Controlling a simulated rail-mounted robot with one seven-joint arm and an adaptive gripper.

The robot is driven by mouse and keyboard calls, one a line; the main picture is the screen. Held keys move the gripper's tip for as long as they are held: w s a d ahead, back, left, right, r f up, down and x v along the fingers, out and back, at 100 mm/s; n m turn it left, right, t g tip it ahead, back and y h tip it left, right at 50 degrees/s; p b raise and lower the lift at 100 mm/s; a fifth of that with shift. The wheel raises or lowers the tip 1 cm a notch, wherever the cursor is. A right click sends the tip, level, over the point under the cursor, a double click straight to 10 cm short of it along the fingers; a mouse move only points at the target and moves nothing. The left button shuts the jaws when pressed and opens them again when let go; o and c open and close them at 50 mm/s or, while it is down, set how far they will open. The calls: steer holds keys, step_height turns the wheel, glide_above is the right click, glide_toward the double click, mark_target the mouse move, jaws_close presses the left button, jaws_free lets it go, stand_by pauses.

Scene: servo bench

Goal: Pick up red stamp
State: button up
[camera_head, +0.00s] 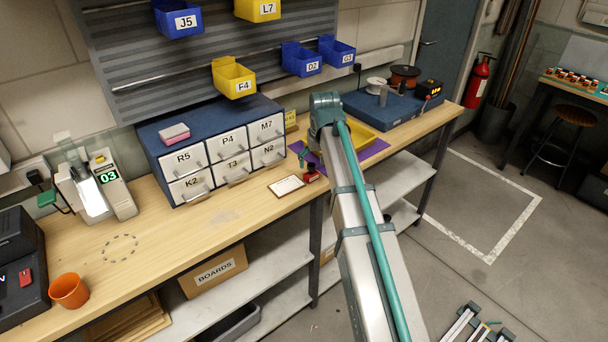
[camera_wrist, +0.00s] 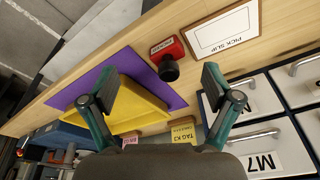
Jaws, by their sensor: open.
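The red stamp (camera_head: 310,175) stands on the wooden bench near the front edge, beside the pick slip card (camera_head: 286,186). In the wrist view the red stamp (camera_wrist: 168,55), with a black knob handle, lies ahead of my gripper, between the lines of its fingers and apart from them. The pick slip (camera_wrist: 222,33) is just right of it there. My gripper (camera_wrist: 158,88) is open and empty; in the head view it is mostly hidden behind my arm, with part of a green finger (camera_head: 302,153) showing.
A yellow tray (camera_wrist: 140,108) on a purple mat (camera_wrist: 62,98) lies left of the stamp, close to my left finger. The drawer cabinet (camera_head: 218,150) stands behind, its drawer handles near my right finger. Bare bench (camera_head: 215,235) lies to the left in the head view.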

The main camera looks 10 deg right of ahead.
mark_target(310, 170)
steer(key=shift+n+t, duration=0.4)
steer(key=shift+n, duration=0.5)
steer(key=shift+w+a+f+p, duration=0.2)
steer(key=shift+w+f+p, duration=0.5)
steer(key=shift+f, duration=0.5)
steer(key=shift+w+a+f+p, duration=0.25)
steer(key=shift+w+f+p, duration=0.2)
steer(key=shift+w+f, duration=0.65)
steer(key=shift+w+a+f+p, duration=0.2)
steer(key=shift+w+f+p, duration=0.4)
steer(key=shift+f, duration=0.75)
steer(key=c, duration=1.3)
